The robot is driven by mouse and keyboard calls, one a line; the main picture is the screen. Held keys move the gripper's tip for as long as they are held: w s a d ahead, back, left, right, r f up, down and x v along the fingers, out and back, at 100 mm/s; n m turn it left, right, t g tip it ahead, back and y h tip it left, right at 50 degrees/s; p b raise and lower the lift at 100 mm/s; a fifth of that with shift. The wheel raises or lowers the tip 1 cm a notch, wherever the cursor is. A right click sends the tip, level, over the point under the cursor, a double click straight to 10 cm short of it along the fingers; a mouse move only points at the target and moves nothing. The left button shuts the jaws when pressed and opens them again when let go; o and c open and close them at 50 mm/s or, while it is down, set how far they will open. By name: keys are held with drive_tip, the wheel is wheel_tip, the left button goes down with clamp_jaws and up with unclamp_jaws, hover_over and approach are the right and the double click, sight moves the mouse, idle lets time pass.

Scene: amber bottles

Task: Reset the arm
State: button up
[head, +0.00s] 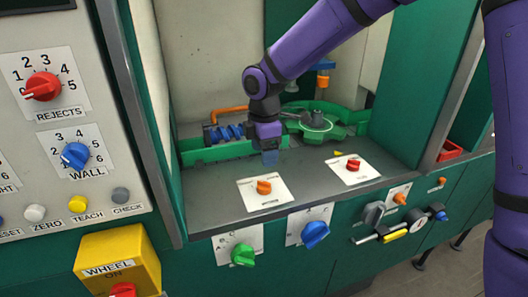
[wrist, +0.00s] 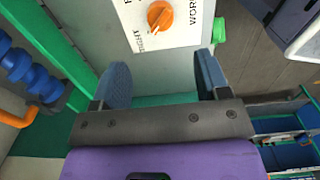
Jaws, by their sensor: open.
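My purple arm reaches in from the right in the head view, and my gripper (head: 270,158) hangs over the grey shelf (head: 220,188) of the green machine, behind the orange knob (head: 264,187). In the wrist view my gripper (wrist: 168,82) has its two blue-grey fingers spread apart with nothing between them. The orange knob (wrist: 160,15) on its white plate lies beyond the fingertips there. The gripper looks clear of the knob. Its exact height above the shelf cannot be told.
Behind my gripper are a green wheel (head: 314,125) and a blue screw (head: 228,132). A red knob (head: 353,164) sits right on the shelf. Green (head: 243,255) and blue (head: 315,233) knobs stick out in front. A panel with a red dial (head: 42,86) and a yellow box (head: 118,255) stand left.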

drive_tip(key=shift+d, duration=0.1)
drive_tip(key=s+d+r+m+t+h, duration=0.1)
drive_tip(key=s+d+r+m, duration=0.4)
drive_tip(key=d+r, duration=0.25)
drive_tip(key=s+d+r+m+t, duration=0.2)
drive_tip(key=s+d+r+m, duration=0.4)
drive_tip(key=d, duration=0.3)
drive_tip(key=s+d+r+m+t, duration=0.1)
drive_tip(key=s+d+r+m, duration=0.1)
drive_tip(key=s+d+m, duration=0.3)
drive_tip(key=s+d+r+m+t+y, duration=0.1)
drive_tip(key=s+d+m, duration=0.4)
drive_tip(key=s, duration=0.5)
drive_tip(key=shift+s+r, duration=0.25)
drive_tip(key=shift+r, duration=0.45)
drive_tip(key=shift+o, duration=0.2)
drive_tip(key=shift+d, duration=0.1)
